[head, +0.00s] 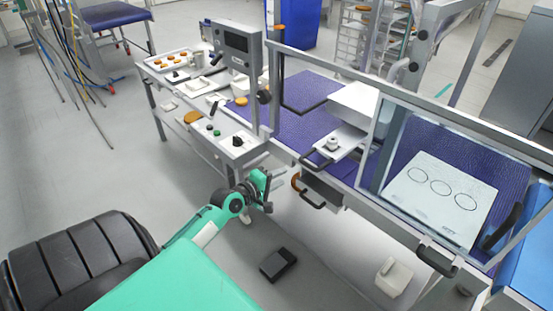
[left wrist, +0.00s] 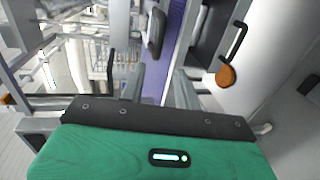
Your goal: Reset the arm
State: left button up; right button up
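My left arm, green, reaches in from the bottom of the head view. My left gripper (head: 274,184) is in front of the machine's near side, above the floor, to the left of a black drawer handle. In the left wrist view, the two grey fingers of the left gripper (left wrist: 160,88) stand apart with nothing between them, so it is open and empty. My right gripper is in neither view.
The machine's control panel (head: 228,146) and metal frame stand close beyond the gripper. An orange round (left wrist: 226,76) shows near a handle. A black pedal (head: 278,264) and a white container (head: 394,277) are on the floor.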

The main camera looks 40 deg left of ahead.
pick_arm(q)
jog(key=shift+s, duration=0.25)
dwell(0.4)
jog(key=s+d+f+m+g, duration=0.15)
jog(key=s+f, duration=0.25)
jog(key=f, duration=0.8)
jog(key=s+d+f+m+g+y, duration=0.1)
jog(key=s+f+m+g, duration=0.3)
jog(key=f, duration=0.8)
jog(key=s+d+f+m+g, duration=0.15)
jog(key=s+f, duration=0.35)
jog(key=f, duration=0.7)
jog(key=s+d+f+m+g, duration=0.2)
jog(key=s+d+f+m, duration=0.2)
jog(key=s+f, duration=0.3)
jog(key=s+d+f+m+g, duration=0.3)
jog(key=s+f, duration=0.4)
jog(key=s, duration=0.8)
jog(key=s+d+f+m+g, duration=0.2)
jog(key=s+d+f+m, duration=0.3)
jog(key=s, duration=0.6)
notch_tip(320, 180, down, 2)
jog(key=shift+s+d+f+m+g, duration=0.15)
jog(key=shift+s+d+m+g, duration=0.15)
jog(key=shift+d, duration=0.8)
